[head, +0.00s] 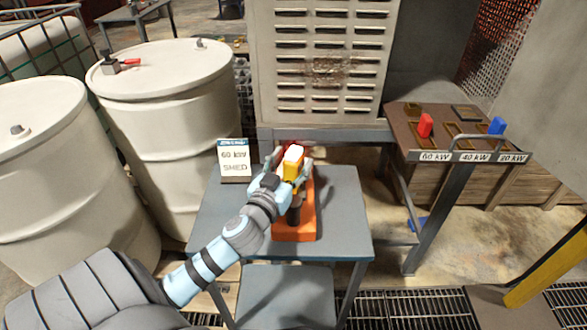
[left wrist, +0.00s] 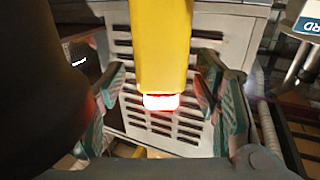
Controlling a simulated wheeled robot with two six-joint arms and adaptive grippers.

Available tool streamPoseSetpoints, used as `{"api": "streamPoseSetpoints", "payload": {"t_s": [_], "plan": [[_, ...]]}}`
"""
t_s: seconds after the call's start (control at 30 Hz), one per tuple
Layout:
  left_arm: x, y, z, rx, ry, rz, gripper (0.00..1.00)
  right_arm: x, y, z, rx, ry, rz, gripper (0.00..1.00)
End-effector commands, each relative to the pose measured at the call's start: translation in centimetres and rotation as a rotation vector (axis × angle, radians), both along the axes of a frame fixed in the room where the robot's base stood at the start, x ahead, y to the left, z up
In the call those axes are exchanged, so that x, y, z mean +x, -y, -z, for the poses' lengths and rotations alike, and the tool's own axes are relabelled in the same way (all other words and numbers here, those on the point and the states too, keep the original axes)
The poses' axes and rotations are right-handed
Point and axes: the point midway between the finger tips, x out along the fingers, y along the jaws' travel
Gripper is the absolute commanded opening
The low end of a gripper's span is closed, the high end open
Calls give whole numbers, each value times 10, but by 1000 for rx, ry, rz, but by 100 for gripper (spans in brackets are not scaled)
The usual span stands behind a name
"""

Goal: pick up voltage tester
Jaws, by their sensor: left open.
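The voltage tester (head: 291,167) is yellow with a white top and stands at the orange holder (head: 294,232) on the grey table. In the left wrist view its yellow body (left wrist: 165,48) comes down from the top edge and ends in a glowing red-white tip. My left gripper (head: 287,170) is at the tester, with its fingers on either side. In the left wrist view the gripper (left wrist: 167,98) is open, with gaps between both fingers and the tester. The tester's lower part is partly hidden by the gripper in the head view. My right gripper is out of view.
A dark peg (head: 294,210) stands on the holder close to my wrist. A "60 kW SHED" sign (head: 234,160) stands at the table's back left. A louvred cabinet (head: 322,60) rises behind. A brown panel (head: 455,130) with red and blue pieces is at right. The table's right side is clear.

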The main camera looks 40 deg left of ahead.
Motion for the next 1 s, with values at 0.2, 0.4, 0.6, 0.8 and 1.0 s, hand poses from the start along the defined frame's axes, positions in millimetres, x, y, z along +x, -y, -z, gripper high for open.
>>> {"api": "streamPoseSetpoints", "payload": {"t_s": [0.2,0.4,0.6,0.8,1.0], "plan": [[12,-3,1,0,-1,0,57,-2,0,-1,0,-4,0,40],[12,-3,1,0,-1,0,37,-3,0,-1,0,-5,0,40],[12,-3,1,0,-1,0,5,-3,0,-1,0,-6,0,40],[12,-3,1,1,0,0,0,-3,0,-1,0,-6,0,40],[12,-3,-9,1,1,0,0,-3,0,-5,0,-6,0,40]]}}
